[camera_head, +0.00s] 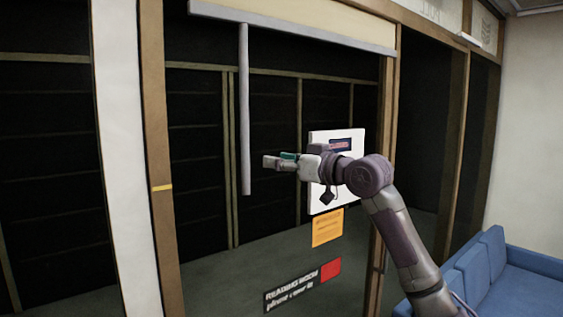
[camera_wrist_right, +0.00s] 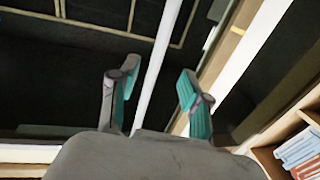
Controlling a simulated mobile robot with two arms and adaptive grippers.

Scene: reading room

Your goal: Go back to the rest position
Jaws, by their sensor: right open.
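My right gripper (camera_head: 277,161) is raised in front of the glass front, to the right of a vertical grey bar (camera_head: 244,110). In the right wrist view my right gripper (camera_wrist_right: 157,80) shows two teal-padded fingers spread wide. Nothing is between its fingertips; the pale bar (camera_wrist_right: 156,75) shows beyond the gap. In the head view the gripper and the bar are apart in the picture; I cannot tell the depth between them. My left gripper is in neither view.
A white notice (camera_head: 347,141) is behind my right wrist, with an orange notice (camera_head: 327,228) and a "READING ROOM" sign (camera_head: 292,292) below. A blue sofa (camera_head: 522,285) stands at the lower right. Shelves with books (camera_wrist_right: 300,150) show at the wrist view's right edge.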

